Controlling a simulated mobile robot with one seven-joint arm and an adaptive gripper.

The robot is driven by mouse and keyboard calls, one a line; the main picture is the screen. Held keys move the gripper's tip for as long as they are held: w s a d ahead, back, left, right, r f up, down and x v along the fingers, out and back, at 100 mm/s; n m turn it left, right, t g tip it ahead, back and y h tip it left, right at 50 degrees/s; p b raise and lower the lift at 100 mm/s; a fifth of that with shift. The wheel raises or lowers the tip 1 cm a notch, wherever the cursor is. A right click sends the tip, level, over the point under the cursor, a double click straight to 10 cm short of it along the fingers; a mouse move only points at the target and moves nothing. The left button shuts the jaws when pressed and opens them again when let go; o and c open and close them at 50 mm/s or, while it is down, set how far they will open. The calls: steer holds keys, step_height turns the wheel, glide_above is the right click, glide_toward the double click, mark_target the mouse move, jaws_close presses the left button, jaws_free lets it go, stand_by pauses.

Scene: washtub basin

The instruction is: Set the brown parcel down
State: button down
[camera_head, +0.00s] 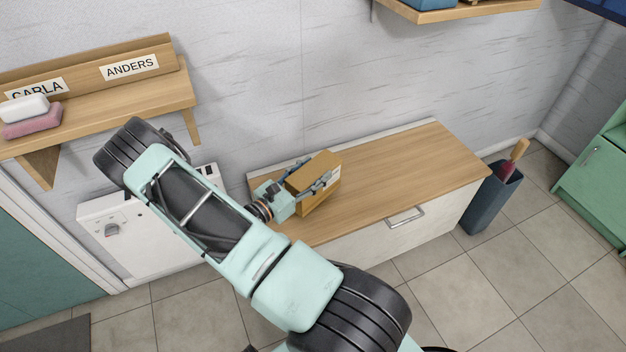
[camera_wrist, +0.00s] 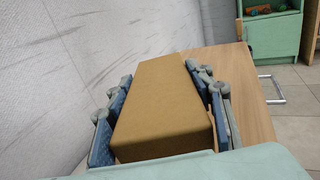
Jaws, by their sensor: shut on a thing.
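The brown parcel (camera_head: 317,181) is a box with a pale label on one side, at the left part of the wooden bench top (camera_head: 410,165) in the head view. My gripper (camera_head: 313,186) is shut on it, with a finger along each side. In the wrist view the parcel (camera_wrist: 163,102) fills the space between the blue finger pads of my gripper (camera_wrist: 163,110). The parcel is at or just above the bench top; I cannot tell whether it touches. Its underside is hidden.
The bench top right of the parcel is bare. A wall shelf (camera_head: 180,92) with name labels and soap bars (camera_head: 32,125) is at left. A dark bin (camera_head: 490,198) stands right of the bench. A white wall unit (camera_head: 120,235) stands left, a green cabinet (camera_head: 600,165) far right.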

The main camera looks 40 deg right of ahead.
mark_target(293, 194)
steer(key=shift+f+b, duration=0.3)
steer(key=shift+f, duration=1)
steer(key=shift+f, duration=0.15)
steer(key=c, duration=0.9)
jaws_free()
steer(key=shift+a, duration=0.1)
steer(key=shift+c, duration=0.2)
steer(key=shift+a+r, duration=0.15)
steer(key=shift+r, duration=0.05)
steer(key=a, duration=0.4)
steer(key=s+a+p, duration=0.1)
steer(key=a, duration=0.2)
steer(key=s+a, duration=0.1)
steer(key=a, duration=0.3)
steer(key=shift+a+p, duration=0.3)
steer(key=shift+p, duration=0.05)
